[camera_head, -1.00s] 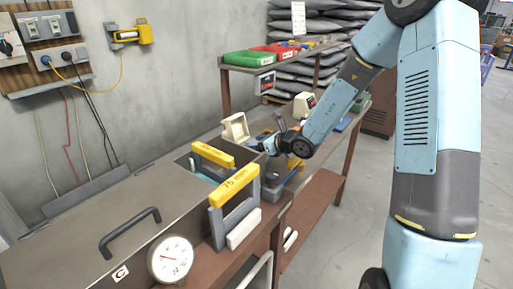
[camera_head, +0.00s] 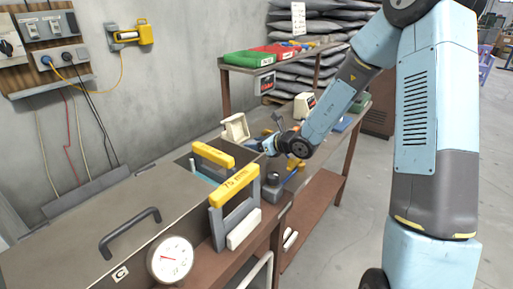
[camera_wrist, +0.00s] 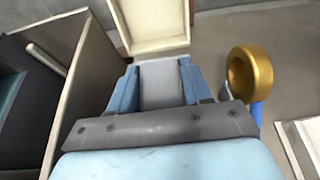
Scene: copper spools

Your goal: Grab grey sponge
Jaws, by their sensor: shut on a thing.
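The grey sponge (camera_wrist: 162,82) shows in the wrist view as a plain grey block between the two blue fingers of my gripper (camera_wrist: 160,76). The fingers are shut on its left and right sides. Its lower end is hidden behind the dark bar of my gripper. In the head view my gripper (camera_head: 268,146) is small, over the bench behind the yellow-handled frames. I cannot make out the sponge there.
A cream open box (camera_wrist: 153,25) stands just ahead of the fingers; it also shows in the head view (camera_head: 235,128). A brass ring (camera_wrist: 253,75) is close on the right. A grey metal case (camera_head: 95,230) and a dial gauge (camera_head: 172,260) are nearer.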

